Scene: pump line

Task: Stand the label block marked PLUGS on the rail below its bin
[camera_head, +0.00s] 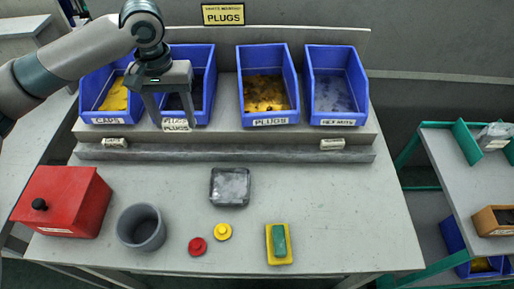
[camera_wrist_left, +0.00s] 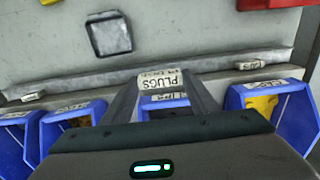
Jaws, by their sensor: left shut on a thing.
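My left gripper (camera_head: 176,122) is shut on a white label block (camera_head: 177,126) marked PLUGS, in front of the second bin from the left. In the left wrist view the block (camera_wrist_left: 160,80) sits between the fingertips with its lettering readable. The blue bin (camera_head: 270,84) labelled PLUGS is third from the left and holds yellow pieces. The grey rail (camera_head: 230,153) runs along the table below the bins. The stretch of rail below the PLUGS bin is bare. My right gripper is not in view.
Label blocks stand on the rail below the CAPS bin (camera_head: 114,143) and below the HEX NUTS bin (camera_head: 333,144).

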